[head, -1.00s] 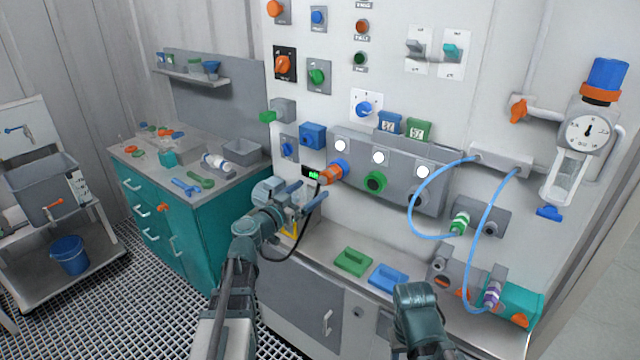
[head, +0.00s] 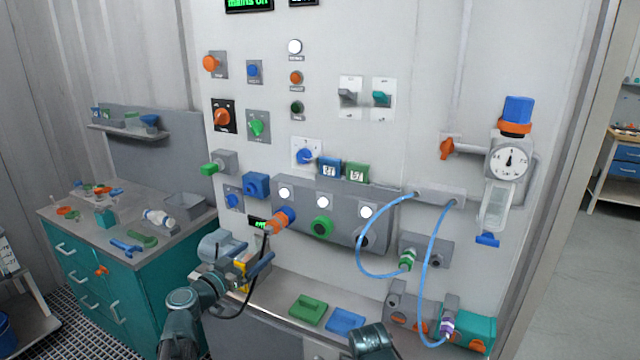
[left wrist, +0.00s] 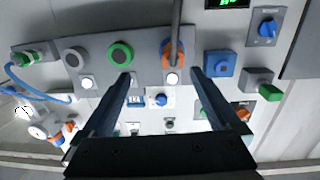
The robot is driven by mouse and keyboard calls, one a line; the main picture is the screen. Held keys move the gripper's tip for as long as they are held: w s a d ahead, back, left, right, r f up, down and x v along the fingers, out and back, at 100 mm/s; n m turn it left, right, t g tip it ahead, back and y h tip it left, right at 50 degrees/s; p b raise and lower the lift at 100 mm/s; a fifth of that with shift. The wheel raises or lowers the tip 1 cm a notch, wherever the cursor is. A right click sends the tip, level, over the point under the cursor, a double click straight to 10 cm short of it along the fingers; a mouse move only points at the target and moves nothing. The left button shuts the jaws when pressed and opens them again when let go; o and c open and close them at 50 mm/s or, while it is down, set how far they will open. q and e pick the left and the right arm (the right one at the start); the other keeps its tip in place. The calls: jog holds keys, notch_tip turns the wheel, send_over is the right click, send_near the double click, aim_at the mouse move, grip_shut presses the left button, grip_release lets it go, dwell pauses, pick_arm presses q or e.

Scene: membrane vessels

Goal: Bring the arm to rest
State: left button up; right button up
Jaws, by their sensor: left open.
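My left gripper (head: 268,258) is open and empty in front of the wall panel, just below the orange and blue plug (head: 281,220). In the left wrist view its two dark fingers (left wrist: 161,73) stand wide apart. There the orange plug (left wrist: 172,54) appears between and beyond the fingertips, with a dark cable running up from it. I see no contact between fingers and plug. In the head view the black cable hangs down beside the gripper. Part of my right arm shows at the bottom edge; its gripper is not visible.
A ledge under the panel bears a green block (head: 307,310) and a blue block (head: 345,321). Blue hoses (head: 365,255) loop out at the right, near a gauge (head: 509,162). A teal cabinet (head: 135,290) with tools on top stands at the left. The floor at far right is clear.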

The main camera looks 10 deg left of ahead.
pick_arm(q)
jog(key=s+d+f+m+g+h, duration=0.1)
jog(key=s+d+f+g, duration=0.25)
jog(key=d, duration=0.25)
jog(key=s+d+f+m+g, duration=0.1)
jog(key=s+d+f+g, duration=0.2)
jog(key=d, duration=0.4)
jog(key=s+d+f+m+g+h, duration=0.1)
jog(key=d+f+g, duration=0.25)
jog(key=d, duration=0.25)
jog(key=s+f+n+g+y, duration=0.1)
jog(key=s+f+g+y, duration=0.2)
jog(key=s, duration=0.5)
jog(key=s+f+n+g+y+p, duration=0.1)
jog(key=s+f+n+g+y, duration=0.1)
jog(key=s+f+y, duration=0.4)
jog(key=s+g+y, duration=0.1)
jog(key=s, duration=0.1)
jog(key=shift+s+d+f+n+g+p, duration=0.15)
jog(key=shift+s+f+n+g+p, duration=0.15)
jog(key=shift+s, duration=0.1)
